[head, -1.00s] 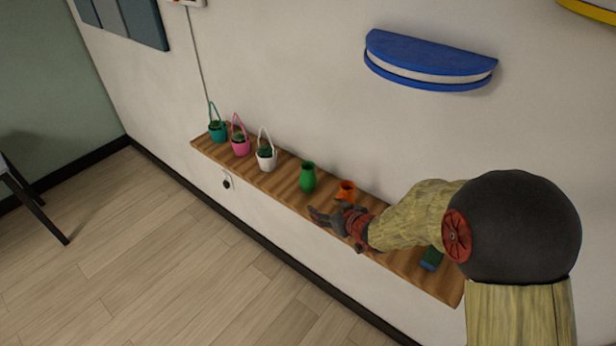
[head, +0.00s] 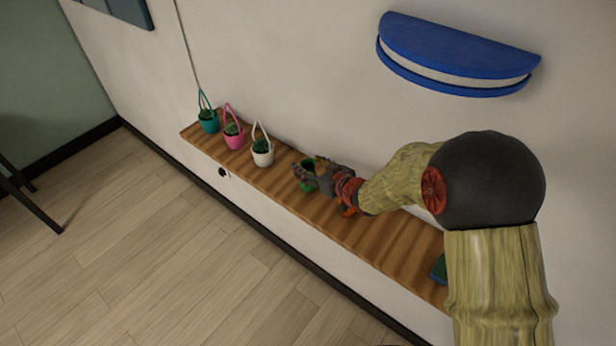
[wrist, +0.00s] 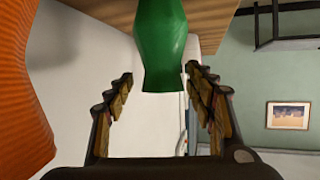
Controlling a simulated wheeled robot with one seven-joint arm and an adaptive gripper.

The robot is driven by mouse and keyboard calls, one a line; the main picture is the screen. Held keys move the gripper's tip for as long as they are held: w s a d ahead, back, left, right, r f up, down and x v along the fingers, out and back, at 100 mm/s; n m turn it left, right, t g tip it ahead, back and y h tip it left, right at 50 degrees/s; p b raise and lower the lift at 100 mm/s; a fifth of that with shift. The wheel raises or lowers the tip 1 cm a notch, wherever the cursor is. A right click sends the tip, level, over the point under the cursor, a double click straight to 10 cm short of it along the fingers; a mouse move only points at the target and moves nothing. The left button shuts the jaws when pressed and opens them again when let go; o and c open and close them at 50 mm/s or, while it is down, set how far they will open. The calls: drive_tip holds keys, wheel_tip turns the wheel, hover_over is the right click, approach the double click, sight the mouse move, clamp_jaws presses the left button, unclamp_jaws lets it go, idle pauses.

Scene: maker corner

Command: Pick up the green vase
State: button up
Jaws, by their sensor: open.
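The green vase (head: 307,184) stands on the wooden shelf (head: 365,234), partly hidden by my gripper (head: 308,174) in the head view. In the wrist view the green vase (wrist: 162,45) is at the top centre, and its end reaches down between the two fingers. My gripper (wrist: 160,85) is open, with one finger on each side of the vase and a clear gap to each. I cannot tell how deep the vase sits between the fingers.
An orange vase (wrist: 22,95) is close on the left in the wrist view, and mostly behind my arm in the head view (head: 348,211). White (head: 262,153), pink (head: 233,138) and teal (head: 208,121) baskets stand farther left. A blue wall shelf (head: 455,55) hangs above.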

sight(305, 164)
drive_tip(key=x, duration=0.5)
drive_tip(key=shift+s+a, duration=0.1)
drive_tip(key=shift+a, duration=0.1)
drive_tip(key=shift+c, duration=0.2)
drive_tip(key=c, duration=1.4)
